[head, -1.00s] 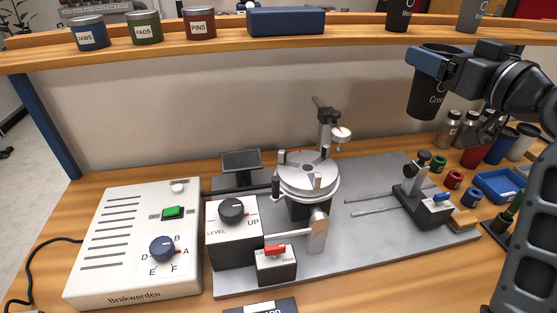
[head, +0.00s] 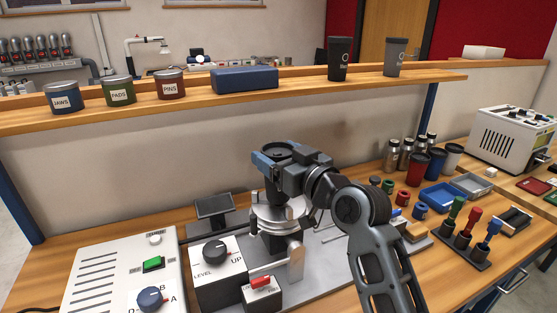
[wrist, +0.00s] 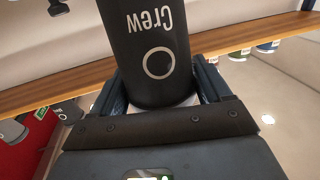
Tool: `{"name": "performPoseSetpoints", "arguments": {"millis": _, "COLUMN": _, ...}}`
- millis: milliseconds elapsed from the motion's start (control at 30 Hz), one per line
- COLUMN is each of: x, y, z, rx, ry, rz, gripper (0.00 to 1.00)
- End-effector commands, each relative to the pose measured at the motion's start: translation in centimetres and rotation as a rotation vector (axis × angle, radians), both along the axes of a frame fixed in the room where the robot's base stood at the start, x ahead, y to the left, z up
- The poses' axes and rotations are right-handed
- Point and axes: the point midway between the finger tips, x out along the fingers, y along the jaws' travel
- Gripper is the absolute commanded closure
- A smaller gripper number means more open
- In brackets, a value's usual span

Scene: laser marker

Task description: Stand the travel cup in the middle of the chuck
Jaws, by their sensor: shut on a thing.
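My gripper (head: 280,160) is shut around a black travel cup (head: 291,148), whose dark round top shows between the fingers in the head view. In the wrist view the cup (wrist: 147,45), with white "Crew" lettering and a ring mark, sits between both fingers (wrist: 162,85). The round metal chuck (head: 268,222) is on the machine below my gripper. The gripper and cup cover its upper part. I cannot tell whether the cup's base touches the chuck.
A control box with a LEVEL knob (head: 215,252) and a small box with a red switch (head: 261,283) stand in front of the chuck. A dark screen (head: 214,206) is to its left. The wooden shelf (head: 160,105) with tins and cups runs behind.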

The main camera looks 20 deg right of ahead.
Motion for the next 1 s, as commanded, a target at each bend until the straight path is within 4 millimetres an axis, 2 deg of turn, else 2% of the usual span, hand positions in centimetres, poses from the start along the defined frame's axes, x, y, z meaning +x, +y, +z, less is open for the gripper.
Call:
{"name": "performPoseSetpoints", "arguments": {"millis": 133, "x": 0.0, "y": 0.0, "z": -1.3, "rx": 0.000, "ry": -0.001, "rz": 0.000, "gripper": 0.35}}
{"name": "performPoseSetpoints", "arguments": {"millis": 533, "x": 0.0, "y": 0.0, "z": -1.9, "rx": -0.001, "ry": -0.002, "rz": 0.000, "gripper": 0.35}}
{"name": "performPoseSetpoints", "arguments": {"millis": 567, "x": 0.0, "y": 0.0, "z": -1.8, "rx": 0.000, "ry": -0.001, "rz": 0.000, "gripper": 0.21}}
{"name": "performPoseSetpoints", "arguments": {"millis": 767, "x": 0.0, "y": 0.0, "z": -1.7, "rx": 0.000, "ry": 0.000, "rz": 0.000, "gripper": 0.02}}
{"name": "performPoseSetpoints", "arguments": {"millis": 1000, "x": 0.0, "y": 0.0, "z": -1.7, "rx": 0.000, "ry": -0.001, "rz": 0.000, "gripper": 0.00}}
